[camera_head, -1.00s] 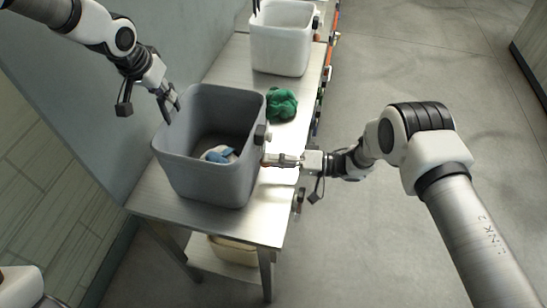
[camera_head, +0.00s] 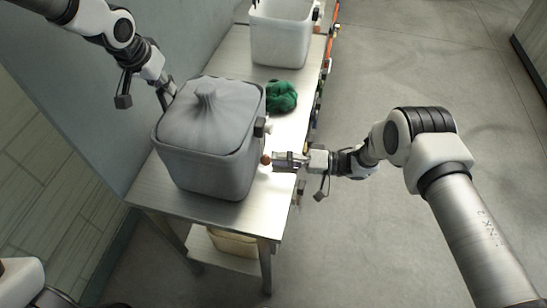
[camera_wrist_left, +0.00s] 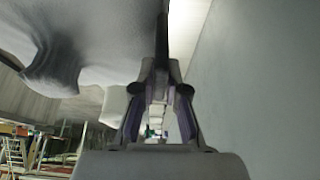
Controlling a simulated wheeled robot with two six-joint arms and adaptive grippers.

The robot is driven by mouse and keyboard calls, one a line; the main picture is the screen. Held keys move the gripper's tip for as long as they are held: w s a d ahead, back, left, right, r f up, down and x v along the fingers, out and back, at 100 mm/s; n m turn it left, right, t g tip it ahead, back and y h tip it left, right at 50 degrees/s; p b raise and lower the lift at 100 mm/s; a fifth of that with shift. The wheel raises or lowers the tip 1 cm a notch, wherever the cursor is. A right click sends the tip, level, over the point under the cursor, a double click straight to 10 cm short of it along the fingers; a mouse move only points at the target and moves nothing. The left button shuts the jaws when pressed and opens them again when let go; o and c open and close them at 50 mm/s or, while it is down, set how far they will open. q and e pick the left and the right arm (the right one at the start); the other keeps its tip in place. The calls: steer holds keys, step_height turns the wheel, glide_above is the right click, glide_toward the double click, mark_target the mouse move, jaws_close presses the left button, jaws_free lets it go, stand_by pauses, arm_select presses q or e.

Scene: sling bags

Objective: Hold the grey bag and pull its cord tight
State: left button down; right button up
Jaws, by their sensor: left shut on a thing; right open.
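The grey bag (camera_head: 212,165) stands on the metal table, its top gathered shut into a pleated knob (camera_head: 207,97). Its inside is hidden. A dark cord stopper (camera_head: 260,127) sits on its right side. A brown bead (camera_head: 266,159), apparently the cord's end, is just below it. My left gripper (camera_head: 170,92) is shut on the bag's rim at the back left; the bag also fills the upper left of the left wrist view (camera_wrist_left: 85,30). My right gripper (camera_head: 277,160) is open at the bag's right side, its fingertips right beside the bead.
A green crumpled cloth (camera_head: 281,96) lies behind the bag on the table (camera_head: 160,196). A white bag (camera_head: 281,38) stands open farther back. A wall is close on the left; open floor (camera_head: 400,60) lies to the right.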

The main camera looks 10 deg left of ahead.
steer(key=d, duration=1)
steer(key=shift+w, duration=0.3)
arm_select(q)
steer(key=c, duration=1.1)
jaws_free()
steer(key=shift+c, duration=0.2)
steer(key=shift+r, duration=0.1)
steer(key=v, duration=1.1)
steer(key=shift+s+r, duration=0.15)
steer(key=shift+r, duration=0.25)
